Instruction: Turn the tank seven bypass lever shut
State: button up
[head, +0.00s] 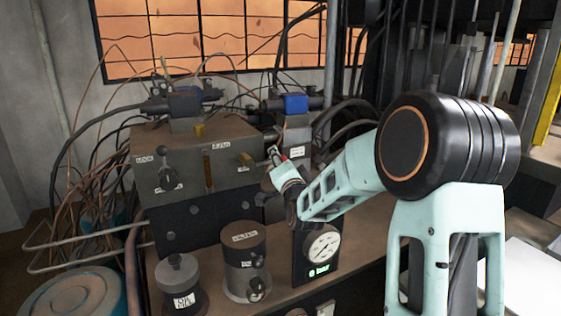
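A grey-brown metal block (195,155) stands on the bench with small white labels too small to read. A dark knob or lever (167,178) sits on its left front, and a short brass-coloured piece (247,160) sticks out at its right. I cannot tell which fitting is the tank seven bypass lever. My gripper (273,153) is at the block's right end, near a small red-tipped part (284,158). The wrist and distance hide whether its fingers are apart, touching something or holding it.
A dark labelled cylinder with side knobs (243,250), a smaller black cylinder (180,280) and a gauge box (322,250) stand in front of the block. Loose cables and copper tubes crowd the left (85,165). Blue-topped valves (296,103) sit behind. A teal drum (75,295) is at lower left.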

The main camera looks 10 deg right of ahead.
grip_shut()
